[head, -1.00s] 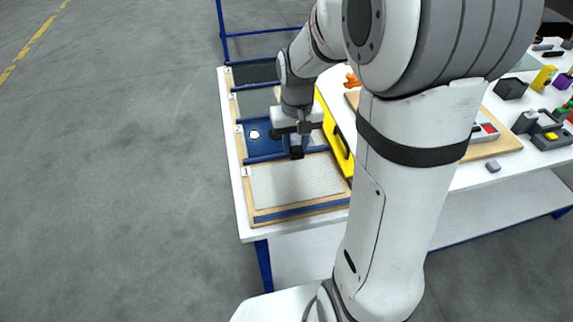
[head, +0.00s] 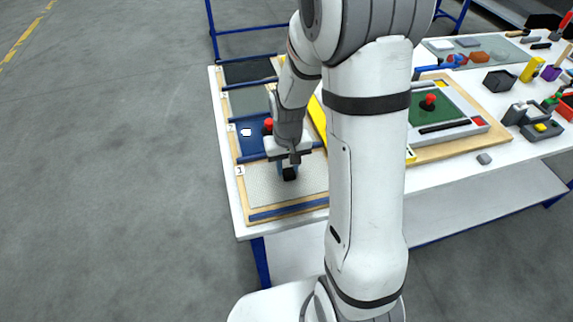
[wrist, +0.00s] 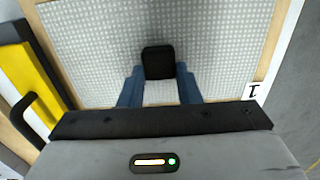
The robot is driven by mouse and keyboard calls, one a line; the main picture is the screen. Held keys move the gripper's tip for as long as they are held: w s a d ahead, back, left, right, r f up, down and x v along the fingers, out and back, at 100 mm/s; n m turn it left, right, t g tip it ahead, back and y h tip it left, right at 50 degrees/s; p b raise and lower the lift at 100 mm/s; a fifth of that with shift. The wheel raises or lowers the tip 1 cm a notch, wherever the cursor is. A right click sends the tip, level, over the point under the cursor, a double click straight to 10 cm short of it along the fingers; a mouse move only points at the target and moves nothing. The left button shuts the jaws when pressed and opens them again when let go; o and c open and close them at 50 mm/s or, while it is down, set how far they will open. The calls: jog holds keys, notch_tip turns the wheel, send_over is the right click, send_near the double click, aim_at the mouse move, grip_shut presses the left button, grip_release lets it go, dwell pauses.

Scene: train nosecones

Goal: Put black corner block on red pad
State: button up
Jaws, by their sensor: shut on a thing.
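My gripper (head: 289,163) points down over the light dotted panel marked 1. Its blue fingers, seen in the wrist view (wrist: 158,74), are shut on the black corner block (wrist: 157,62), a small dark block with rounded corners. The block also shows below the gripper in the head view (head: 289,174). I cannot tell whether it touches the panel. A small red square (head: 478,121), which looks like the red pad, lies at the right corner of the framed green board, well to the right of my gripper beyond my arm.
The dotted panel (head: 250,201) lies in a wooden frame near the table's left edge. A yellow case (wrist: 25,87) stands beside it. A red knob (head: 429,100) rises from the green board (head: 446,101). Loose tools and blocks crowd the table's right side.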

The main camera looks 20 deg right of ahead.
jog(key=o, duration=1)
jog(key=shift+f, duration=0.1)
jog(key=shift+c, duration=0.2)
